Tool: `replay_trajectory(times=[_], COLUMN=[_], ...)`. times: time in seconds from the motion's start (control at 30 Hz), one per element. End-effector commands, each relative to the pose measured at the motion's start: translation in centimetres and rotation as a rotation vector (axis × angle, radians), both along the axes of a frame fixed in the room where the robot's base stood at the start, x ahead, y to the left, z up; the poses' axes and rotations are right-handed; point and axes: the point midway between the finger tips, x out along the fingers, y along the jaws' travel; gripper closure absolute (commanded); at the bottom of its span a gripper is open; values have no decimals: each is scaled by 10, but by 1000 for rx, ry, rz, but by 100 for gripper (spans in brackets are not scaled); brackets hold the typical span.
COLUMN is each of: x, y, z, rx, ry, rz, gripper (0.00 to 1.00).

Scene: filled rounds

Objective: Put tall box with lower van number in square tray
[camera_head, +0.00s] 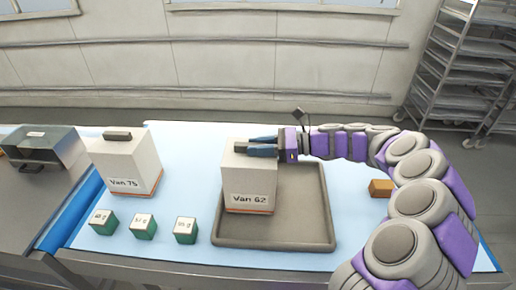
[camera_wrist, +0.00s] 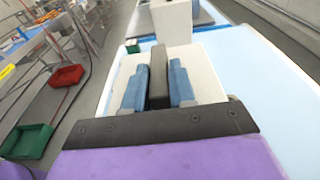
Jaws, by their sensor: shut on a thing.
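The tall white box marked Van 62 (camera_head: 248,182) is upright at the left part of the square grey tray (camera_head: 309,213), over its left side. I cannot tell whether its base rests on the tray floor or hangs just above it. My gripper (camera_head: 255,148) is shut on the dark handle on top of this box. In the wrist view the blue fingers of my gripper (camera_wrist: 158,88) press both sides of the handle, above the white box top (camera_wrist: 205,68). The other tall white box, marked Van 75 (camera_head: 125,166), stands upright on the blue surface to the left.
Several small green-and-white cubes (camera_head: 143,226) stand in front of the boxes, left of the tray. A metal container (camera_head: 44,147) is at the far left. A small brown block (camera_head: 381,188) lies right of the tray, near my arm. The tray's right part is empty.

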Motion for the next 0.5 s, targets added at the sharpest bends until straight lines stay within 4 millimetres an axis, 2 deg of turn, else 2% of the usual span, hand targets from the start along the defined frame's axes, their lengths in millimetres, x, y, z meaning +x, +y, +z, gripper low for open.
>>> replay_trajectory(times=[0.27,0.3,0.5], x=[0,0,0], y=[1,1,1], z=[0,-1,-1], rx=[0,-1,-1], ry=[-1,-1,-1], rz=[0,0,0], gripper=[100,74,55])
